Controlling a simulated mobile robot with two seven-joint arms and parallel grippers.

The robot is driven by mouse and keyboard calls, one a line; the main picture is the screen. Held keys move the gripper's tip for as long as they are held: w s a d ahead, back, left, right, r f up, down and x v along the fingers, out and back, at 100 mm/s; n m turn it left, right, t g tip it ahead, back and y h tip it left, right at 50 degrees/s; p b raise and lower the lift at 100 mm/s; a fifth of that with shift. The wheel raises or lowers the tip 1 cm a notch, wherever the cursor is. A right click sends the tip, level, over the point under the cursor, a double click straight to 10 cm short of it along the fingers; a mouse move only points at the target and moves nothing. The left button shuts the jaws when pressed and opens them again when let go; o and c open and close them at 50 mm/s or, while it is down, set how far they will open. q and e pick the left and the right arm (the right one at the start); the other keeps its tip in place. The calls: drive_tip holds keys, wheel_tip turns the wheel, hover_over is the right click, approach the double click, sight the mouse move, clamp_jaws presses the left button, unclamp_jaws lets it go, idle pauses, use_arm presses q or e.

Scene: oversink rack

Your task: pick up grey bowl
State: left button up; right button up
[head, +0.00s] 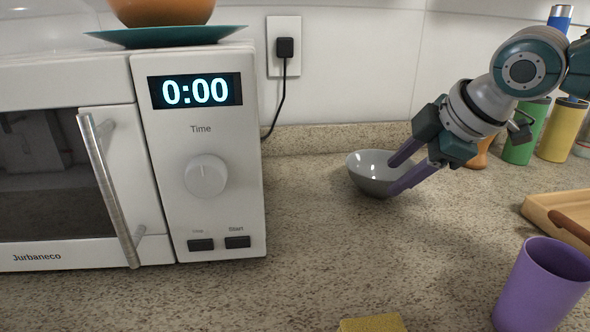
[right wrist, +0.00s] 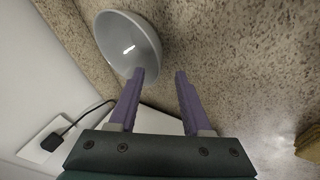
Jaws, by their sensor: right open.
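The grey bowl (head: 368,176) stands upright and empty on the speckled counter, right of the microwave and near the back wall. My right gripper (head: 394,176) is open, with its purple fingers reaching to the bowl's right side in the head view. In the right wrist view, the bowl (right wrist: 128,45) lies ahead and to the left of my right gripper (right wrist: 161,73). One fingertip overlaps the bowl's near edge there, and the other is over bare counter. I cannot tell whether a finger touches the bowl. My left gripper is not in view.
A white microwave (head: 200,130) fills the left, with a teal plate (head: 165,37) and an orange bowl (head: 160,8) on top. A purple cup (head: 540,285), a wooden tray (head: 540,212) and a yellow sponge (head: 372,324) are nearer. The counter's middle is clear.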

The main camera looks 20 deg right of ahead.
sight(387, 181)
drive_tip(key=b+x, duration=0.1)
drive_tip(key=x, duration=0.4)
drive_tip(key=shift+d, duration=0.1)
clamp_jaws()
idle(1.2)
